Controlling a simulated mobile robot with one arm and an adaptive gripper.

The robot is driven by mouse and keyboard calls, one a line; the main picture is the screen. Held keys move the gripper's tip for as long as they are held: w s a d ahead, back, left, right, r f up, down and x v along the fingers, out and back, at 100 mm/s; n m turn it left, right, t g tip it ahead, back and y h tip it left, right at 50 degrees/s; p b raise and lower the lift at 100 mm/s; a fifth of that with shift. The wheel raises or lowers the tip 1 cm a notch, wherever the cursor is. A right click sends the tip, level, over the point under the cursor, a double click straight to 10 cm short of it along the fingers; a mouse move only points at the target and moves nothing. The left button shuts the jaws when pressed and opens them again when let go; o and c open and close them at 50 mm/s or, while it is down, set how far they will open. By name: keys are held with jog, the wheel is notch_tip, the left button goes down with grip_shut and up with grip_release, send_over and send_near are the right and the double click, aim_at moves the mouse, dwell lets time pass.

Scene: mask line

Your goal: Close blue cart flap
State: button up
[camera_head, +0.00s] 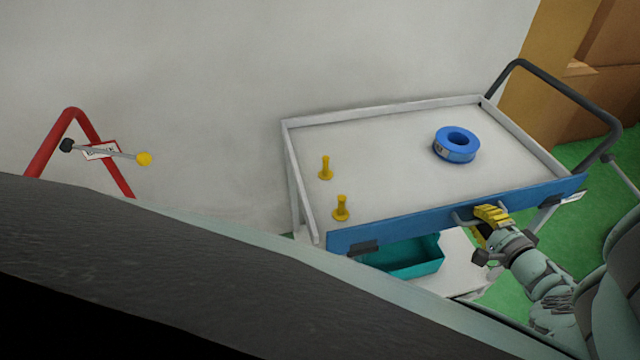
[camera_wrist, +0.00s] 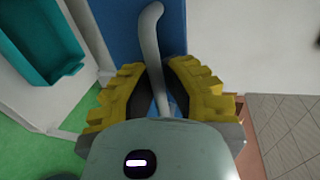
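The cart (camera_head: 392,110) has a grey top tray with a low rim, standing against the wall. Its blue flap (camera_head: 400,225) runs along the near long side and looks roughly upright; I cannot tell whether it is fully flush. A grey bar handle (camera_head: 462,217) is on the flap, also in the wrist view (camera_wrist: 150,40) against the blue flap (camera_wrist: 122,30). My gripper (camera_head: 487,214), with yellow ribbed fingers, is at the handle near the flap's right part. In the wrist view my gripper (camera_wrist: 156,75) has its fingers closed around the handle.
A blue tape roll (camera_head: 457,145) and two yellow pegs (camera_head: 326,168) (camera_head: 341,208) stand on the tray. A teal bin (camera_head: 412,262) sits on the lower shelf. A black push bar (camera_head: 560,85) rises at right. Cardboard boxes (camera_head: 610,60) stand behind.

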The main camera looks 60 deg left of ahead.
jog(key=o, duration=0.5)
jog(key=shift+o, duration=0.2)
jog(key=shift+d, duration=0.15)
jog(key=v, duration=1.2)
jog(key=shift+f, duration=0.1)
